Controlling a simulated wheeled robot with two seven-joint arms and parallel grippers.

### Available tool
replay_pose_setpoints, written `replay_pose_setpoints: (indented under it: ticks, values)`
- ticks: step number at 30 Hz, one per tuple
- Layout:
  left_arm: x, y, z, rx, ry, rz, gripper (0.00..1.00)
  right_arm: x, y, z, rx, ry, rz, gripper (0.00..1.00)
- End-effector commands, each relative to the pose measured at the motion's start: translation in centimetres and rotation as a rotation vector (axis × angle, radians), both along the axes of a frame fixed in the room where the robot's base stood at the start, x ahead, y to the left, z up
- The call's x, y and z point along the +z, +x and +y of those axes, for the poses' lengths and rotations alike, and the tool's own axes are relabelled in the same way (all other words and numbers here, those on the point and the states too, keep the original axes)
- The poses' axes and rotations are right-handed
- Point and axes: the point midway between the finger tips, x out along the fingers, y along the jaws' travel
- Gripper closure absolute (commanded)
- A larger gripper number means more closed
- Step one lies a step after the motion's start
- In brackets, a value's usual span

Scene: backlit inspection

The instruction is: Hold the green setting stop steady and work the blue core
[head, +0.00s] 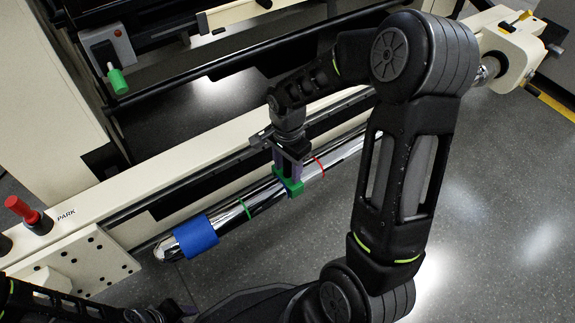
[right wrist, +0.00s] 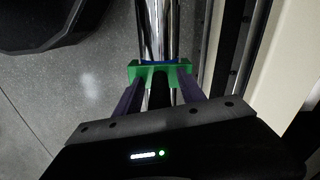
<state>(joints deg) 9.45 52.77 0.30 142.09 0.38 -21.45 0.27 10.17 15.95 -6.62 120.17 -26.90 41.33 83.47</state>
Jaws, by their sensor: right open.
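The green setting stop (head: 290,186) sits on a long chrome bar (head: 265,200), between a thin green ring (head: 244,209) and a thin red ring (head: 319,167). The blue core (head: 195,236) is a blue sleeve around the bar near its lower left end. My right gripper (head: 287,172) is at the green stop, with its jaws open. In the right wrist view its two purple fingers reach the green stop (right wrist: 148,74), one towards each side; contact is unclear. Part of my left gripper (head: 148,315) shows at the bottom edge; its fingertips are not clear.
A cream rail with a red knob (head: 22,208) and a PARK label runs behind the bar. A green-handled lever (head: 117,78) is at upper left. A cream end bracket (head: 508,45) stands at upper right. Grey floor lies open in front.

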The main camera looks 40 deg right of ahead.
Motion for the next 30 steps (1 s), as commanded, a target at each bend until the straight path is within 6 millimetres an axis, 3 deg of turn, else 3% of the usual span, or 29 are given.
replay_pose_setpoints:
  ticks: [18,30]
  values:
    - [0.00,-0.02,0.00,0.000,0.000,0.001,0.64,0.04,0.00,-0.01,0.000,0.000,0.000,1.00]
    - [0.00,-0.02,0.00,0.000,0.000,0.001,0.64,0.04,0.01,-0.01,0.000,0.000,0.000,1.00]
